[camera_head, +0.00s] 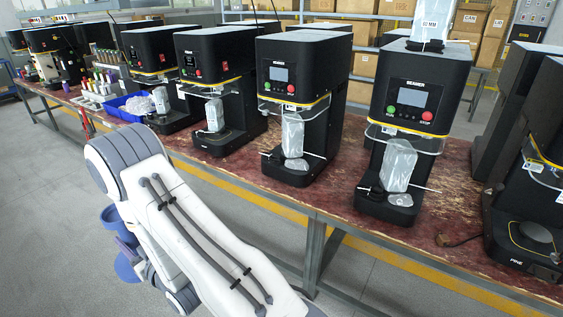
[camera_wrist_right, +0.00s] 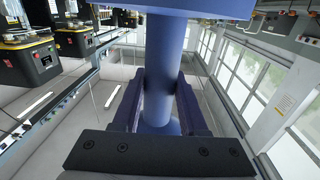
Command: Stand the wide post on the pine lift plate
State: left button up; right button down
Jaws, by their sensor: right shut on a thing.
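The wide post, a blue column with broad round ends, shows in the right wrist view (camera_wrist_right: 163,75) between my fingers. Part of it shows at the lower left of the head view (camera_head: 111,216), beside my folded right arm. My right gripper (camera_wrist_right: 159,100) is shut on its shaft. The post hangs over the floor in front of the bench, well left of the pine seamer. The pine lift plate (camera_head: 533,234) is a dark round disc low on the rightmost black machine, marked PINE; it looks bare. My left gripper is not in view.
Several black seamers stand along the worn red bench (camera_head: 345,205); the seamer next to the pine one (camera_head: 410,105) holds a clear pouch (camera_head: 399,165). A blue bin (camera_head: 128,107) sits farther left. The floor before the bench is clear.

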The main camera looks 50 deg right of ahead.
aim_at(536, 234)
jog(key=i, duration=1.25)
jog(key=z, duration=3.5)
jog(key=i, duration=1)
